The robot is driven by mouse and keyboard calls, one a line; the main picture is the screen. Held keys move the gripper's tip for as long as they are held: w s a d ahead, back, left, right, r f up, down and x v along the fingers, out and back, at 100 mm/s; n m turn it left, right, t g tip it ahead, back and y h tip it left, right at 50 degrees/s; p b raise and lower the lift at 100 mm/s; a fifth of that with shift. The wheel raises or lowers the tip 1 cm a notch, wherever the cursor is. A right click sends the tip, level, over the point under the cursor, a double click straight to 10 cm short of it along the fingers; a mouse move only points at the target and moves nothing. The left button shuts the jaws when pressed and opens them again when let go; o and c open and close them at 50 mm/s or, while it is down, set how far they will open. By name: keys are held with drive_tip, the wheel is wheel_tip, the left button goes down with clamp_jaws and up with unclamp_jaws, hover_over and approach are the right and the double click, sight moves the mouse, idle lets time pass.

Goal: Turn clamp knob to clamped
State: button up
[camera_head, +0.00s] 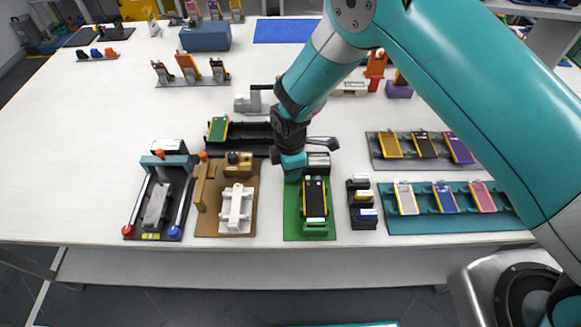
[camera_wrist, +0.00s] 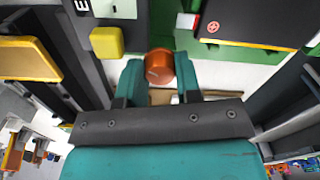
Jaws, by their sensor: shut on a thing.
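The orange round clamp knob (camera_wrist: 159,64) sits between the two teal fingers of my gripper (camera_wrist: 158,72) in the wrist view. The fingers are shut on its sides. In the head view my gripper (camera_head: 293,162) is low at the back left corner of the green fixture (camera_head: 290,220), and it hides the knob. A black cell with yellow edges (camera_head: 315,197) lies in that fixture. A corner of the cell (camera_wrist: 265,22) shows at the upper right of the wrist view. I cannot tell the knob's turn position.
A brown fixture with a white part (camera_head: 236,208) stands left of the green one. A black stand with small blocks (camera_head: 361,203) is to its right. A teal rack of cells (camera_head: 450,222) lies farther right. A yellow block (camera_wrist: 107,41) is left of the fingers in the wrist view.

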drive_tip(key=o, duration=0.6)
drive_tip(key=shift+r, duration=0.15)
wheel_tip(320, 180, up, 17)
drive_tip(key=b, duration=0.3)
drive_tip(key=shift+r, duration=0.1)
